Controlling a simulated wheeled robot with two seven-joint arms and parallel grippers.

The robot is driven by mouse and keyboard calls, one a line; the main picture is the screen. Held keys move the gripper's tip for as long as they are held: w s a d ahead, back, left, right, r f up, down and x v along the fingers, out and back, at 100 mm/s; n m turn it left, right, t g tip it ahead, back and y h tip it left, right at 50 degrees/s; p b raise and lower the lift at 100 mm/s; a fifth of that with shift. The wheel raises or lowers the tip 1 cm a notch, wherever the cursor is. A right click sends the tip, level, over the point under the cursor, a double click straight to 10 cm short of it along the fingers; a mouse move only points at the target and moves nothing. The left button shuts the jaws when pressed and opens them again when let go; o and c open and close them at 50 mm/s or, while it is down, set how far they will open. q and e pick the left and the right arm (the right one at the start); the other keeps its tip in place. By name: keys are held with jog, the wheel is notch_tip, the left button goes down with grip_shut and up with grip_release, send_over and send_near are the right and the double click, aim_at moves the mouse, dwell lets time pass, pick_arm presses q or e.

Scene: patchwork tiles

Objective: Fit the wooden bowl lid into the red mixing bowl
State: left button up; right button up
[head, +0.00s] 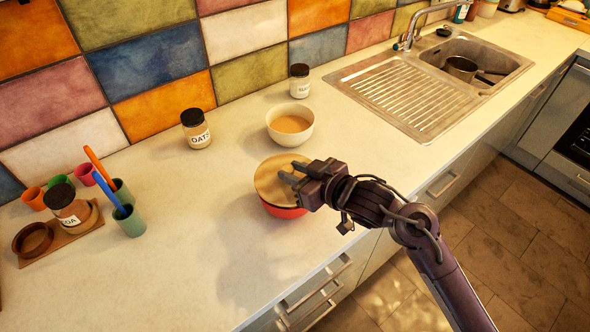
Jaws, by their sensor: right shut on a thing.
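The wooden bowl lid (268,186), round and light brown, lies over the mouth of the red mixing bowl (282,211) near the counter's front edge. Only the bowl's lower front wall shows below the lid. The lid looks roughly level, but I cannot tell whether it is seated in the rim or just above it. My right gripper (290,174) reaches in from the right and is shut on the lid at its top. The fingers and wrist hide the lid's right side. My left gripper is not in view.
A cream bowl (290,135) with tan contents stands just behind the lid. Jars (196,130) (299,82) stand near the tiled wall. A green cup (130,224) with a blue utensil and other small cups are at left. The sink (460,62) is at back right. The front-left counter is clear.

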jog(key=shift+p, duration=0.3)
dwell(0.6)
jog(key=shift+f+b, duration=0.5)
jog(key=shift+f, duration=0.35)
jog(key=o, duration=1.1)
jog(key=b+v, duration=0.1)
jog(key=v, duration=0.7)
jog(key=shift+a, duration=0.1)
